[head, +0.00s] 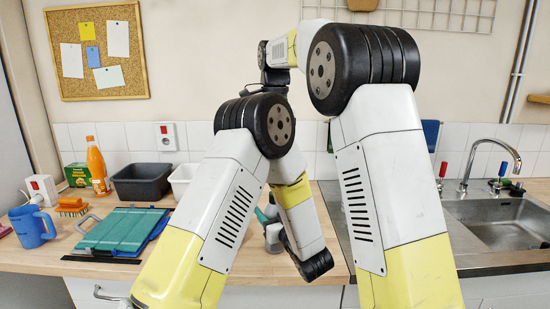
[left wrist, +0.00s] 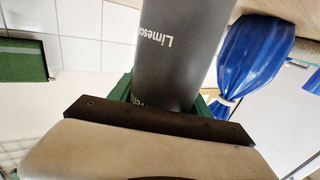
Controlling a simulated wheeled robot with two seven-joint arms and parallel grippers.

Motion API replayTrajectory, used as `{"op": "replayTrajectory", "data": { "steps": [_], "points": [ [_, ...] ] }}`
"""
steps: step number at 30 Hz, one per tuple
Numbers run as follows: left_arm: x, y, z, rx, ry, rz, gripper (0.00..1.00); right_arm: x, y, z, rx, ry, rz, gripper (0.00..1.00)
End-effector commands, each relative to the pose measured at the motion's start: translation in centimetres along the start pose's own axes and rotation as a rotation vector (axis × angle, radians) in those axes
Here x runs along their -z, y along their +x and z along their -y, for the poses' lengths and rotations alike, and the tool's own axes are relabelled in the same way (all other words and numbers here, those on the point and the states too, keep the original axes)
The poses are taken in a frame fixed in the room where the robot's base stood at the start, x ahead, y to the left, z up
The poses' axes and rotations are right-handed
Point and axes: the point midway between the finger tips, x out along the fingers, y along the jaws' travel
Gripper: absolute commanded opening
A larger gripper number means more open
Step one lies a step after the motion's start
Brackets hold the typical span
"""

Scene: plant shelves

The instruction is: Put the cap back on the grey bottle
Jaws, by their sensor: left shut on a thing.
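The grey bottle (left wrist: 180,50) fills the upper middle of the left wrist view, a dark grey cylinder with white lettering "Limesc…" that reads upside down. My left gripper (left wrist: 165,102) is shut on it, with a green finger on each side of the bottle. I cannot make out the bottle's mouth. I see no cap in either view. My right arm reaches up and over to the left, and its gripper is hidden behind my left elbow.
The sink (head: 505,222) is at right.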

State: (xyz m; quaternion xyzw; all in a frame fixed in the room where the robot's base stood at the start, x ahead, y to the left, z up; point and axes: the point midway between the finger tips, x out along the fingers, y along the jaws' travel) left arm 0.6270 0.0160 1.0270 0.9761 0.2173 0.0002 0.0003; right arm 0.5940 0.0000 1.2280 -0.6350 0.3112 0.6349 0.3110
Motion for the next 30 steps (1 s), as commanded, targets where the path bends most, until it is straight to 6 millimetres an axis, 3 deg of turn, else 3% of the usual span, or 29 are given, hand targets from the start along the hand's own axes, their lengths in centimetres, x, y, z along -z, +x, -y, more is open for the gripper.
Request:
{"op": "replayTrajectory", "data": {
  "steps": [2,3,6,17,30],
  "points": [
    [0.0,0.0,0.0,0.000,0.000,0.000,0.00,0.0,0.0,0.0,0.000,0.000,0.000,0.56],
    [0.0,0.0,0.0,0.000,0.000,0.000,0.60,0.0,0.0,0.0,0.000,0.000,0.000,0.56],
    [0.0,0.0,0.0,0.000,0.000,0.000,0.80,0.0,0.0,0.0,0.000,0.000,0.000,0.56],
    [0.0,-0.3,0.0,-0.001,0.000,0.000,0.81,0.0,0.1,0.0,0.000,-0.001,0.000,0.56],
    [-0.1,-6.8,-0.1,-0.003,0.001,0.001,0.81,0.0,0.1,0.0,0.000,-0.001,0.000,0.56]
  ]
}}
